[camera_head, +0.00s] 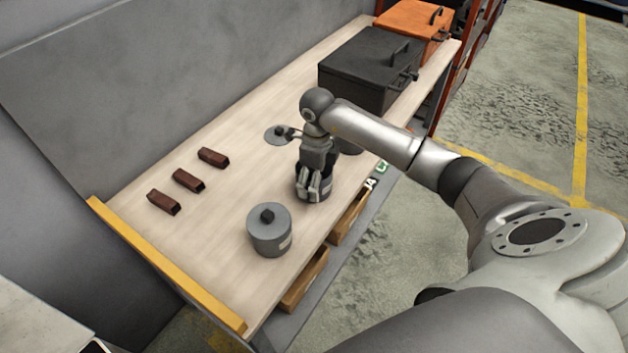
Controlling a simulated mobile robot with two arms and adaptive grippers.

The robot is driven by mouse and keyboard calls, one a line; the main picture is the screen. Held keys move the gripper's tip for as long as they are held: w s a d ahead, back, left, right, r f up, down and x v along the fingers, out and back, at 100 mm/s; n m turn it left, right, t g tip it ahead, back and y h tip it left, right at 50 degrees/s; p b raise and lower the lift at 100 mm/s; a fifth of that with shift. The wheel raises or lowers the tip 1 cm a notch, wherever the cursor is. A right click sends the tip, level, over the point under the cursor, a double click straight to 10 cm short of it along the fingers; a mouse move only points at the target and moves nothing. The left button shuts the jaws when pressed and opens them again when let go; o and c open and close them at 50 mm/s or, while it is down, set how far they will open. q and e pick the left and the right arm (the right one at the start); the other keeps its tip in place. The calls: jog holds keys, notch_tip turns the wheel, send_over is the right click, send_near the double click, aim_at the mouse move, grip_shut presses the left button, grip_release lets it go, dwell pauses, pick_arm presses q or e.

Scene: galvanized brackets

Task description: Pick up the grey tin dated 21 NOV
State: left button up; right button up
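My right gripper (318,194) points down at a dark grey tin (301,191) in the middle of the table. Its fingers overlap the tin, and the view does not show whether they are closed on it. A second grey tin (270,237), with a lid and a dark knob, stands upright nearer the table's front end. A pale label (285,242) shows on its right side, too small to read. A grey disc with a dark knob (276,135) shows behind the gripper. Another dark round thing (350,148) is partly hidden by my arm. I cannot read any date. My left gripper is not in view.
Several reddish-brown blocks (188,181) lie on the left of the wooden table (225,225). A black lidded box (369,67) and an orange box (414,20) stand at the far end. A yellow strip (165,263) edges the near end. Wooden trays (304,278) sit along the right side.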

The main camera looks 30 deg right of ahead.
jog(key=c, duration=0.6)
jog(key=shift+r, duration=0.1)
